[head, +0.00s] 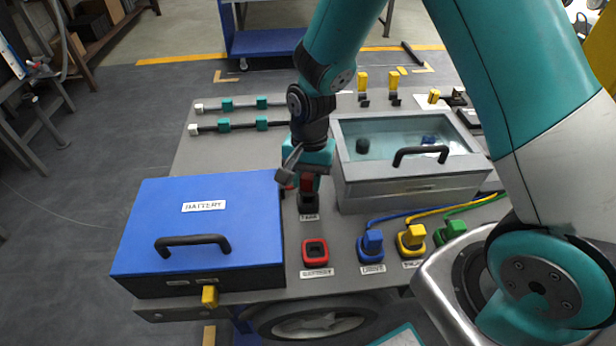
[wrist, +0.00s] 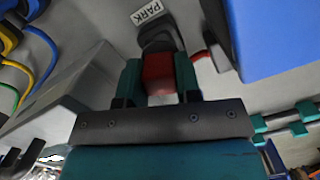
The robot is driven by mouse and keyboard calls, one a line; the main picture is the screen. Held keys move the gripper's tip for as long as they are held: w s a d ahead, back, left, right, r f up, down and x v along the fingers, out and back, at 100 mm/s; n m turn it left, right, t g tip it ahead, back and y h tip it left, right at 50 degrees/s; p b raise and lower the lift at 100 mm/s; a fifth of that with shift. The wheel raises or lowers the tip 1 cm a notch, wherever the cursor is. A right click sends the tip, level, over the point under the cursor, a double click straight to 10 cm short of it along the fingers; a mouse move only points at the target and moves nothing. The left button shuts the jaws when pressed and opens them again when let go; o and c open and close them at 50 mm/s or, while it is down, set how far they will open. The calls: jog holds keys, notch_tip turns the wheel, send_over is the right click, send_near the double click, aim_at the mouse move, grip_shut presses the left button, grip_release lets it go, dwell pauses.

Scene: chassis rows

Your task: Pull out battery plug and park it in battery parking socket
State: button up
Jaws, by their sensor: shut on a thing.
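My gripper (head: 307,178) is shut on the red battery plug (head: 307,184), with its teal fingers on both sides. The plug is at the black parking socket (head: 308,201), just behind its label. In the wrist view the red plug (wrist: 158,74) sits between the fingers and meets the black socket (wrist: 158,38) beside the PARK label (wrist: 147,12). I cannot tell how deep the plug is in it. The red-rimmed battery socket (head: 315,252) in front is empty, with its BATTERY label below. A short piece of red cable (wrist: 201,55) shows beside the plug.
The blue battery box (head: 200,235) with a black handle stands close on the left. A grey clear-lidded box (head: 410,165) stands close on the right. Blue (head: 371,243), yellow (head: 411,239) and green (head: 450,231) plugs sit in the front row with their cables.

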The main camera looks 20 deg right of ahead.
jog(key=shift+f+b, duration=0.8)
jog(key=shift+f, duration=0.55)
jog(key=o, duration=1)
jog(key=shift+r, duration=0.1)
notch_tip(320, 180, up, 17)
jog(key=w+d+p, duration=0.1)
jog(key=p, duration=0.1)
jog(key=shift+w+d+p, duration=0.15)
jog(key=shift+w+p, duration=0.15)
jog(key=shift+w, duration=0.05)
